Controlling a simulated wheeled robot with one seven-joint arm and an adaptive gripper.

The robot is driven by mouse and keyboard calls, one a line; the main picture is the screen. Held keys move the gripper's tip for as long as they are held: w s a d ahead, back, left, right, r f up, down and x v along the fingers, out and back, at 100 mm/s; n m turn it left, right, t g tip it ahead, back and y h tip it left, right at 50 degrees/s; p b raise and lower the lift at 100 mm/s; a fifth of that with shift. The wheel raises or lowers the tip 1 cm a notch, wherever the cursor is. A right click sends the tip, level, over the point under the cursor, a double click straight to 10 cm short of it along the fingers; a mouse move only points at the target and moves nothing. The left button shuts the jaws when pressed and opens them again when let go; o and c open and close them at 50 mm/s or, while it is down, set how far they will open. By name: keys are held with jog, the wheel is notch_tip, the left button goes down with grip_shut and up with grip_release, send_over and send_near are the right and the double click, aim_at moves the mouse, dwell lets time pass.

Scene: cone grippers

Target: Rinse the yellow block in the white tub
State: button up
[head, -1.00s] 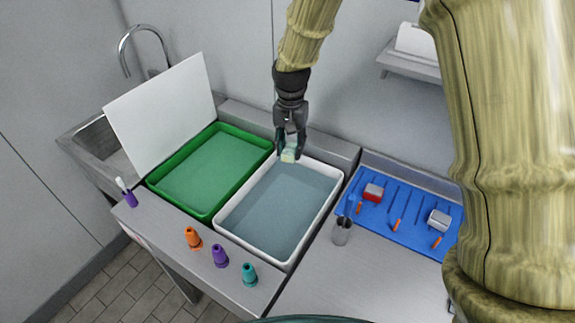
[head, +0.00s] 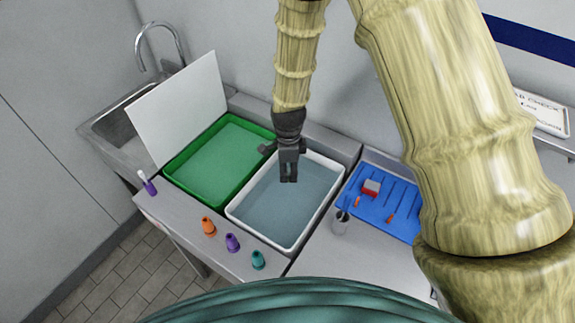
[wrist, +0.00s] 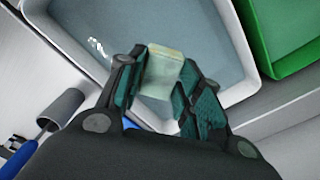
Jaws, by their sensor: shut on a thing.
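The white tub (head: 262,236) holds grey-blue water (head: 285,212) and stands in the middle of the counter; it also shows in the wrist view (wrist: 236,45). My gripper (head: 289,180) points down over the back half of the tub. In the wrist view its teal-padded fingers (wrist: 163,88) are shut on the pale yellow block (wrist: 160,72), one finger on each side. In the head view the block is hidden by the gripper. I cannot tell whether the block touches the water.
A green tray (head: 190,192) adjoins the tub on the left, with a white board (head: 180,105) behind it. Orange (head: 208,226), purple (head: 232,243) and teal (head: 258,260) cones line the front edge. A blue tool mat (head: 400,215) and a grey cup (head: 341,224) are right.

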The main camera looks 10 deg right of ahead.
jog(key=shift+s+f, duration=0.1)
jog(key=shift+f, duration=0.15)
notch_tip(320, 180, down, 12)
jog(key=b, duration=0.8)
dwell(0.4)
jog(key=shift+f, duration=0.1)
dwell(1.3)
jog(key=shift+r+p, duration=3.65)
jog(key=shift+r, duration=2.15)
jog(key=shift+r, duration=0.1)
jog(key=shift+r+p, duration=1.35)
jog(key=shift+r, duration=0.55)
